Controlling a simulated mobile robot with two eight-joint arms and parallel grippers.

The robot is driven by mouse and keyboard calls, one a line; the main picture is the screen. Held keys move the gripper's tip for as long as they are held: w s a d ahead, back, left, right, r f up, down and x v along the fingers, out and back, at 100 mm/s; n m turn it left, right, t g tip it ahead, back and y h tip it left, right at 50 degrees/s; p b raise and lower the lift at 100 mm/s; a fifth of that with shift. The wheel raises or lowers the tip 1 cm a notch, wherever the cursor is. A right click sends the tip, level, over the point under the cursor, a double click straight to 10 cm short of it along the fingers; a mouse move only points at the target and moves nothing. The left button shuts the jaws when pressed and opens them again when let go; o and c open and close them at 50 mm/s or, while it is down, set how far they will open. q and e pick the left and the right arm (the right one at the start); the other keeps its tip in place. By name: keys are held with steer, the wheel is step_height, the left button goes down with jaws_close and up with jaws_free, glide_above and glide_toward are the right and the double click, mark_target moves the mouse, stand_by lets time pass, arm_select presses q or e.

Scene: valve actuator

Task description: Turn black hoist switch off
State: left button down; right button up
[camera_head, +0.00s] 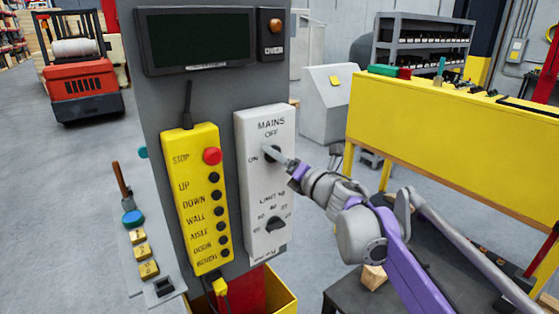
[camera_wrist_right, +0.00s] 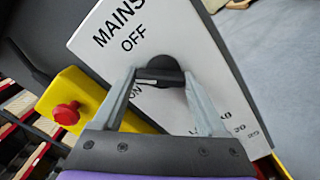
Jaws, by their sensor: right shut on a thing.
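The white switch panel (camera_head: 253,181), marked MAINS with OFF above and ON at left, is fixed to a grey column. Its upper black switch knob (camera_wrist_right: 160,68) shows between the fingers of my right gripper (camera_wrist_right: 160,82) in the wrist view. The fingers are shut on it, one on each side. In the head view my right gripper (camera_head: 272,153) reaches the knob from the right and covers part of it, so the knob's exact setting is hard to read. A second black knob (camera_head: 275,224) sits lower on the panel, under LIMIT. My left gripper is not in view.
A yellow pendant (camera_head: 203,200) with a red stop button (camera_head: 212,156) hangs just left of the panel. A dark screen (camera_head: 200,40) is above. A yellow bench (camera_head: 430,125) stands at the right. A red forklift (camera_head: 85,90) stands at the back left.

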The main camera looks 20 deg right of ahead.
steer(key=shift+d+m+b, duration=0.15)
steer(key=shift+m+b, duration=0.55)
steer(key=shift+m, duration=3.4)
steer(key=o, duration=1.3)
steer(key=b+v, duration=0.1)
steer(key=v, duration=0.9)
steer(key=shift+s, duration=0.4)
steer(key=shift+d+r, duration=0.1)
